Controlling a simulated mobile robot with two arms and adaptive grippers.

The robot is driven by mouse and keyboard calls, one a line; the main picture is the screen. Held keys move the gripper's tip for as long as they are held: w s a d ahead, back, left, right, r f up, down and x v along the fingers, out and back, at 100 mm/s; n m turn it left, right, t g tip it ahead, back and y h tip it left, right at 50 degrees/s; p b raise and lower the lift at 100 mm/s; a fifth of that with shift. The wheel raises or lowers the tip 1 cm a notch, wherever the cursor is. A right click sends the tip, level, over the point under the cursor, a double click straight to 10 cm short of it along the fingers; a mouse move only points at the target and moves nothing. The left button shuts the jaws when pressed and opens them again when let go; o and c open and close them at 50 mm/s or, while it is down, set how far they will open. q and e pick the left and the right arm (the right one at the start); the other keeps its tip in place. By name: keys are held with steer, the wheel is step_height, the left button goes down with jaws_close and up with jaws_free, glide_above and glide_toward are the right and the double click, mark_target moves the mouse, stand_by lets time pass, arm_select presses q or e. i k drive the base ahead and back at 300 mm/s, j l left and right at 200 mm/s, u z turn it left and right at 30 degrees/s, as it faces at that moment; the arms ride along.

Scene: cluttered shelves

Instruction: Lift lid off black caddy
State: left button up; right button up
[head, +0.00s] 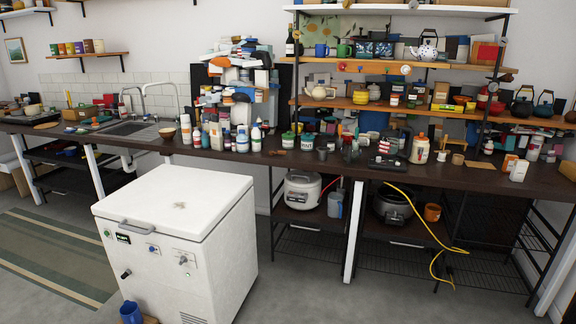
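I cannot clearly single out a black caddy with a lid in the head view. Several small dark items stand on the dark counter (300,160), among them a low black object (388,164) right of the middle with small things on or beside it. At this size I cannot tell whether any of them is the caddy or has a lid. Neither of my grippers is in view.
A white chest freezer (180,225) stands in front of the counter at left. Bottles and jars crowd the counter; wooden shelves (400,107) above are full. A rice cooker (302,190) sits below. A yellow cable (440,250) hangs to the floor. Floor right of the freezer is clear.

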mark_target(329, 138)
steer(key=i+l+z, duration=0.1)
steer(key=i+z, duration=0.15)
steer(key=i, duration=0.45)
steer(key=i+z, duration=0.3)
steer(key=i, duration=0.4)
steer(key=i+j+z, duration=0.25)
steer(key=i, duration=0.45)
